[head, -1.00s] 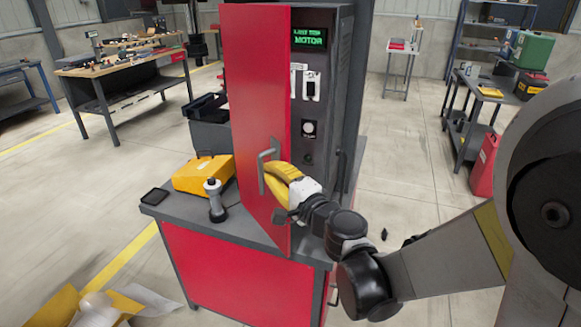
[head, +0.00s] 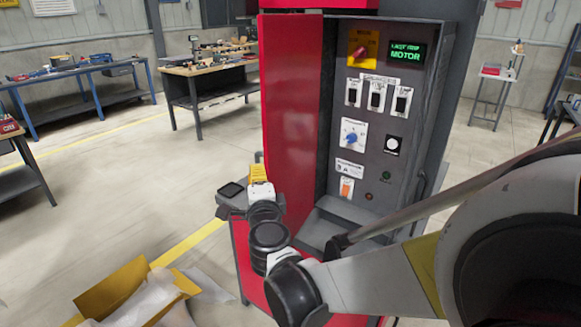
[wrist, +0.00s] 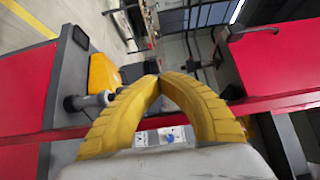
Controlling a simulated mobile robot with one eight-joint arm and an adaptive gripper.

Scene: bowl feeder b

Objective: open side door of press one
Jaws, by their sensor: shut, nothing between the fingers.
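The red side door (head: 290,110) of press one stands swung wide open in the head view, to the left of the grey control cabinet (head: 410,95). A control panel with switches, a blue knob and a lit green display shows inside. My gripper (head: 258,170) is at the lower part of the door's free edge, its yellow fingers shut and empty. In the wrist view the yellow fingertips (wrist: 160,77) meet. A grey bar handle (wrist: 258,27) lies on a red surface to their right, apart from the fingers. I cannot tell whether the gripper touches the door.
A flashlight (wrist: 92,101), a yellow box (wrist: 103,72) and a small black tray (head: 232,190) are on the press's grey top, near the fingers. An open carton (head: 135,290) lies on the floor at lower left.

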